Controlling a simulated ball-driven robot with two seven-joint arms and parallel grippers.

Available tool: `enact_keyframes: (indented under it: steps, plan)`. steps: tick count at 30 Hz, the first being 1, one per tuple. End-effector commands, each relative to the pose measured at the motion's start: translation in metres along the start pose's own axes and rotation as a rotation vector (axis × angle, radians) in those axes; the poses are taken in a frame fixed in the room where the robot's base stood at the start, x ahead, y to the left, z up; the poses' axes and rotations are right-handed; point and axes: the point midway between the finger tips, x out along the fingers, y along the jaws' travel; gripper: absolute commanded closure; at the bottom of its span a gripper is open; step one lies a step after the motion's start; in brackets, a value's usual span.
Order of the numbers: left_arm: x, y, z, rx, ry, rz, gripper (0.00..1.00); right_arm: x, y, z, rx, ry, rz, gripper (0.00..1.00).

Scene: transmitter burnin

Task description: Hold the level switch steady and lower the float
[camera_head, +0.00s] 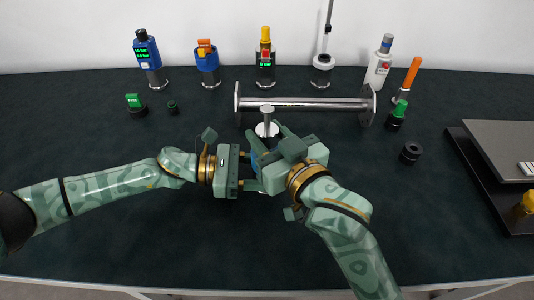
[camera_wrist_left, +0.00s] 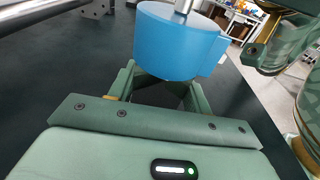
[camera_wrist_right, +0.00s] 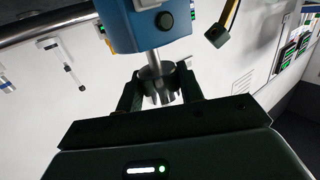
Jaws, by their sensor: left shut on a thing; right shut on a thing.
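The level switch has a blue housing (camera_head: 256,161) between my two grippers in the head view, largely hidden by them. In the left wrist view the blue housing (camera_wrist_left: 178,45) fills the top middle, with a silver stem rising from it. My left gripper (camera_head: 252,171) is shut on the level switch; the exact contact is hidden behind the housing. My right gripper (camera_wrist_right: 160,80) is shut on that float. The silver end piece also shows in the head view (camera_head: 266,129).
A metal pipe with flanged ends (camera_head: 305,104) lies just behind the grippers. Several instruments stand along the back edge, such as a blue transmitter (camera_head: 147,55). A black ring (camera_head: 410,152) and a dark tray (camera_head: 470,165) are at right. The front table is clear.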

Motion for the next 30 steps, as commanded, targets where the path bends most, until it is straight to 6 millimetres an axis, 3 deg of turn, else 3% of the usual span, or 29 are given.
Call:
enact_keyframes:
  steps: [23,24,26,30]
  plan:
    - [0.000,0.000,0.000,0.001,0.000,0.000,0.75,0.002,0.001,0.025,-0.004,-0.005,0.003,0.86]
    - [0.000,0.000,0.000,0.001,0.000,0.000,0.75,0.002,0.001,0.026,-0.004,-0.004,0.004,0.60]
    - [0.000,0.000,0.000,0.001,0.000,0.000,0.75,0.002,0.001,0.025,-0.004,-0.003,0.003,0.45]
    - [0.000,0.000,0.000,0.001,0.000,0.000,0.75,0.002,0.001,0.025,-0.002,-0.002,0.002,0.45]
